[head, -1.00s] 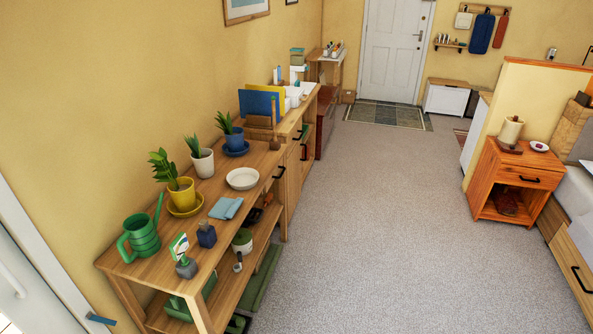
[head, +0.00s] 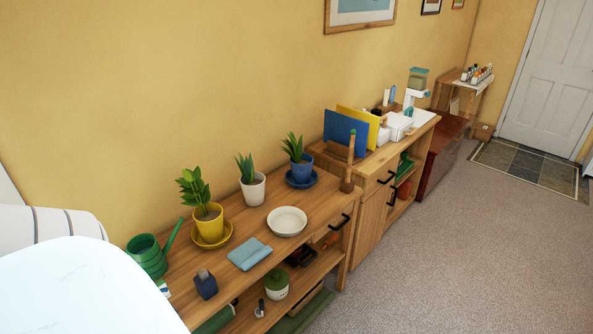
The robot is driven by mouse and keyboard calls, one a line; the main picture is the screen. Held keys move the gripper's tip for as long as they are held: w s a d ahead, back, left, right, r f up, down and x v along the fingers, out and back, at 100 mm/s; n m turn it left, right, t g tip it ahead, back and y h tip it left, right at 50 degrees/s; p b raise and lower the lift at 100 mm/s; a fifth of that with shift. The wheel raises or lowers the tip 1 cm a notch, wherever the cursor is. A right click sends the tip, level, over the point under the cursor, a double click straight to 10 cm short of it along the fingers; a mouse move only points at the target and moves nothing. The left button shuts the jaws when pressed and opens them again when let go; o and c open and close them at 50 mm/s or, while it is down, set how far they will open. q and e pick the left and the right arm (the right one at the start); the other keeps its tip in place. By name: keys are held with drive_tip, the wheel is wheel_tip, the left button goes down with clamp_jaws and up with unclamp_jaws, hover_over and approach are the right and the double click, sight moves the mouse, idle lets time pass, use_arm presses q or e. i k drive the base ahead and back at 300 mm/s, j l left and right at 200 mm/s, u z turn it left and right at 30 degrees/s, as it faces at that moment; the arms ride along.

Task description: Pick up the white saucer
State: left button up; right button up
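The white saucer (head: 287,221) is a round, shallow dish. It sits on the top of the wooden shelf bench (head: 322,199), near its front edge, and looks empty. A folded blue cloth (head: 250,253) lies to its left and front. Behind it stand a white pot with a plant (head: 252,187) and a blue pot on a blue saucer (head: 301,172). A yellow pot (head: 208,221) stands on a yellow saucer to the left. Neither of my grippers shows in the head view. A large white rounded part, likely mine, fills the lower left corner.
A green watering can (head: 149,255) and a dark blue bottle (head: 205,285) stand at the bench's left end. A wooden cabinet (head: 372,207) with blue and yellow boards adjoins the right end. The carpeted floor (head: 460,255) in front is clear.

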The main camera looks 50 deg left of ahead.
sight(287, 221)
drive_tip(key=i+u, duration=0.25)
drive_tip(key=i, duration=0.2)
drive_tip(key=i+l+u, duration=0.1)
drive_tip(key=i+u, duration=0.15)
drive_tip(key=i, duration=0.25)
drive_tip(key=i+l+u, duration=0.25)
drive_tip(key=i, duration=0.2)
drive_tip(key=i+u, duration=0.15)
drive_tip(key=u, duration=0.25)
drive_tip(key=i+u, duration=0.15)
drive_tip(key=u, duration=0.25)
drive_tip(key=i+u, duration=0.1)
drive_tip(key=u, duration=0.35)
drive_tip(key=i+l+u, duration=0.1)
drive_tip(key=u, duration=0.3)
drive_tip(key=i+l+u, duration=0.1)
drive_tip(key=u, duration=0.35)
drive_tip(key=i+l+u, duration=0.2)
drive_tip(key=u, duration=0.2)
drive_tip(key=i+l+u, duration=0.2)
drive_tip(key=u, duration=0.25)
